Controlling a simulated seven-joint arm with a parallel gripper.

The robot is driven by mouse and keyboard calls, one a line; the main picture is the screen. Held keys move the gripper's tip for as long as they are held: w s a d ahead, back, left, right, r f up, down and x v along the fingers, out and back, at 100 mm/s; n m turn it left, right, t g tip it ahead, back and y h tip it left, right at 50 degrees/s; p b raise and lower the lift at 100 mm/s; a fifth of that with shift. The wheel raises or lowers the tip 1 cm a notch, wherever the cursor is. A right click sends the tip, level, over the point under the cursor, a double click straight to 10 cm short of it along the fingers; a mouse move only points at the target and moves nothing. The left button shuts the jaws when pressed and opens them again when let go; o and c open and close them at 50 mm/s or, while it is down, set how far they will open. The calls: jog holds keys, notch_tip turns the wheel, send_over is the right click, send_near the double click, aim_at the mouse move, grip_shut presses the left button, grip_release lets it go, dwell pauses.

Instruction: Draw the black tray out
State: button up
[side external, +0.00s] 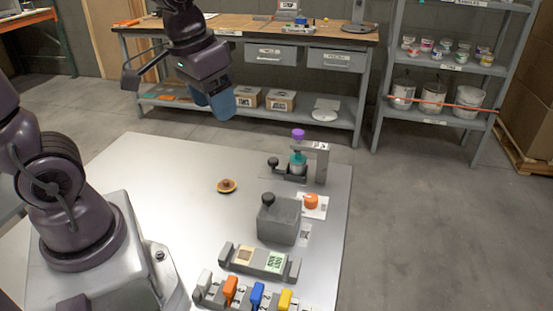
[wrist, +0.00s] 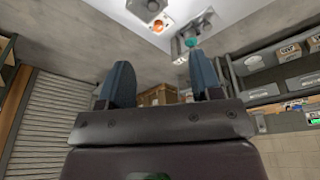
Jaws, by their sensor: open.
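No tray that I can surely call the black tray shows. A row of coloured handles stands at the front edge of the table: a grey-white handle (side external: 204,280), an orange handle (side external: 230,289), a blue handle (side external: 257,294) and a yellow handle (side external: 285,298). The row is cut off by the bottom of the picture. A dark low slide with a black knob (side external: 273,162) lies at the fixture holding a teal bottle (side external: 298,161). My gripper (side external: 216,102) is high above the far side of the table, away from these. In the wrist view, its blue fingers (wrist: 163,78) are apart and empty.
A grey block with a dark knob (side external: 278,222), an orange cap (side external: 311,201) and a labelled holder (side external: 261,260) stand on the table's right side. A small yellow-brown dish (side external: 227,186) lies mid-table. The table's left (side external: 130,165) is bare. A workbench (side external: 260,37) and shelves (side external: 440,65) stand behind.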

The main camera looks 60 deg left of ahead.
jog(key=w+a+f+n+g, duration=0.2)
jog(key=w+a+f+n, duration=0.45)
jog(key=w, duration=0.35)
jog(key=n, duration=1.2)
send_over(274, 160)
notch_tip(274, 160, down, 10)
jog(key=r, duration=0.1)
jog(key=shift+g, duration=0.3)
notch_tip(274, 160, down, 13)
jog(key=shift+a+r, duration=0.1)
